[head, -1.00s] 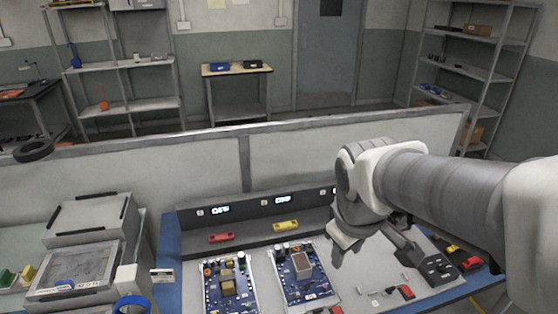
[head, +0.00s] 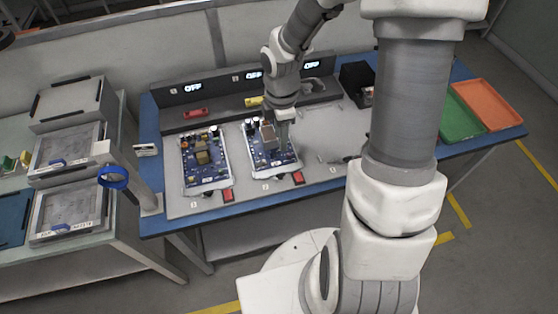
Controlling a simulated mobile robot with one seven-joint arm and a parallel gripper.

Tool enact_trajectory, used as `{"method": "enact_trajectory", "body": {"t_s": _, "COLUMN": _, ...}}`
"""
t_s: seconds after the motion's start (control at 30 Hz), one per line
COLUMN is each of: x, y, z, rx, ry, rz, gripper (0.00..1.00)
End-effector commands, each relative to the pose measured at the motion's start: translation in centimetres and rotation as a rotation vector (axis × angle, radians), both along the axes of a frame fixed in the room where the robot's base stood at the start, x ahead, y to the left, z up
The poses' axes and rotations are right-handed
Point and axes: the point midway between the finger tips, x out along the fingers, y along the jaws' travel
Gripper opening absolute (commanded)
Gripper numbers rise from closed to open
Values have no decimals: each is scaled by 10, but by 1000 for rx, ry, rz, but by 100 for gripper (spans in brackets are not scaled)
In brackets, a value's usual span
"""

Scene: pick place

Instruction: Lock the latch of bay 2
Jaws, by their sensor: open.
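The bay 2 board (head: 262,155), a blue circuit board, lies flat on the grey bench panel, the second from the left. Its latch (head: 298,178), with a red handle, sits at the board's front right edge. My gripper (head: 281,138) is open over the right part of this board, beside the tan block on it. The fingertips are small here, and I cannot tell whether they touch anything. The latch is in front of and to the right of the gripper, apart from it. My wrist hides part of the board's back edge.
The bay 1 board (head: 203,160) lies to the left with its own red-handled latch (head: 228,195). Behind stand a red bar (head: 195,113) and displays reading OFF (head: 193,88). A green tray (head: 458,117) and an orange tray (head: 490,103) are at the right. Stacked cases stand left.

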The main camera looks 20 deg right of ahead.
Motion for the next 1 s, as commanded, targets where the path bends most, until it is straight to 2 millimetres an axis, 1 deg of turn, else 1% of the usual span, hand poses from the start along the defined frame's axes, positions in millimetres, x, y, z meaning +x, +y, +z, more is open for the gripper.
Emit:
{"method": "enact_trajectory", "body": {"t_s": 0.17, "x": -2, "y": 1, "z": -33, "rx": 1, "ry": 7, "rz": 1, "gripper": 41}}
{"method": "enact_trajectory", "body": {"t_s": 0.4, "x": -2, "y": 1, "z": -86, "rx": -1, "ry": 7, "rz": -1, "gripper": 41}}
{"method": "enact_trajectory", "body": {"t_s": 0.6, "x": -2, "y": 1, "z": -125, "rx": -1, "ry": 5, "rz": -1, "gripper": 41}}
{"method": "enact_trajectory", "body": {"t_s": 0.7, "x": -2, "y": 0, "z": -142, "rx": -2, "ry": 4, "rz": -1, "gripper": 41}}
{"method": "enact_trajectory", "body": {"t_s": 0.8, "x": -1, "y": 0, "z": -153, "rx": -1, "ry": 4, "rz": -3, "gripper": 41}}
{"method": "enact_trajectory", "body": {"t_s": 1.0, "x": -1, "y": 0, "z": -165, "rx": -1, "ry": 2, "rz": -3, "gripper": 41}}
